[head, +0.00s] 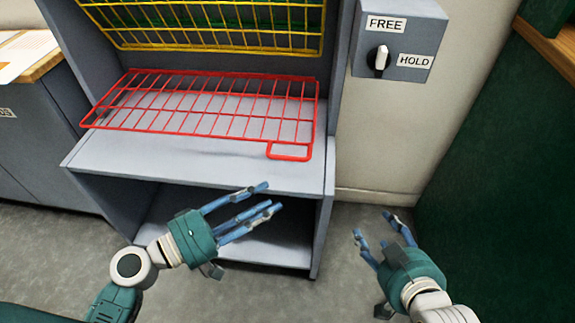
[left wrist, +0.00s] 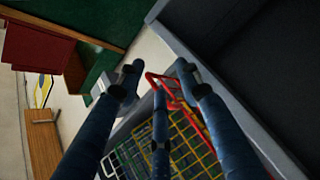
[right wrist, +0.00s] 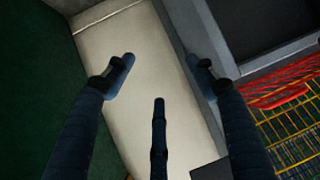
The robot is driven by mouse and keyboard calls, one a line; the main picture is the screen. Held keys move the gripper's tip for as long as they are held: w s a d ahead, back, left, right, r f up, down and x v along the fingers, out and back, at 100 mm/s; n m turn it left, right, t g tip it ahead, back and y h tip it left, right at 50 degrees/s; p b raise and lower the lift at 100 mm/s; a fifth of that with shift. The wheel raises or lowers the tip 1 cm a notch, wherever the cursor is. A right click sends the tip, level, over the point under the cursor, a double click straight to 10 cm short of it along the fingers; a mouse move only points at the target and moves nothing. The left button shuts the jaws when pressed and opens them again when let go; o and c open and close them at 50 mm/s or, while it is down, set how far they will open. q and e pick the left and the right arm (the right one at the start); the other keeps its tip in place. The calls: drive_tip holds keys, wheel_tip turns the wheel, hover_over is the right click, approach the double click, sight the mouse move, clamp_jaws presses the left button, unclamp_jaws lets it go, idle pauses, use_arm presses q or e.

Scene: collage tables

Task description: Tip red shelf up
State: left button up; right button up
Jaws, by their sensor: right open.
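The red shelf (head: 205,103) is a wire rack lying roughly flat in the grey cabinet, with a red loop handle (head: 290,151) at its front right corner. In the left wrist view the red loop (left wrist: 165,82) shows between the fingertips. My left gripper (head: 262,200) is open and empty, below and in front of the handle, apart from it. My right gripper (head: 374,224) is open and empty, low and right of the cabinet. Part of the red shelf also shows at the right of the right wrist view (right wrist: 280,90).
A yellow wire rack (head: 210,38) stands tilted up above the red one. A grey switch box (head: 405,40) right of the cabinet reads FREE and HOLD; its knob (head: 379,59) points up toward FREE. A green wall (head: 510,170) bounds the right side.

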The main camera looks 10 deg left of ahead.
sight(285, 159)
use_arm(q)
wheel_tip(285, 159, up, 4)
drive_tip(key=w+a+n+t, duration=0.2)
drive_tip(key=a+n, duration=0.1)
drive_tip(key=shift+h, duration=0.4)
drive_tip(key=p+x, duration=0.1)
drive_tip(key=x, duration=0.9)
drive_tip(key=shift+s, duration=0.15)
drive_tip(key=shift+d, duration=0.25)
use_arm(e)
drive_tip(key=s+d+f+g+h, duration=0.1)
drive_tip(key=s+d+f+g, duration=0.2)
drive_tip(key=s+f, duration=0.3)
drive_tip(key=shift+s+g, duration=0.7)
drive_tip(key=shift+s, duration=0.2)
use_arm(q)
drive_tip(key=shift+c, duration=0.5)
clamp_jaws()
use_arm(e)
drive_tip(key=shift+r, duration=0.1)
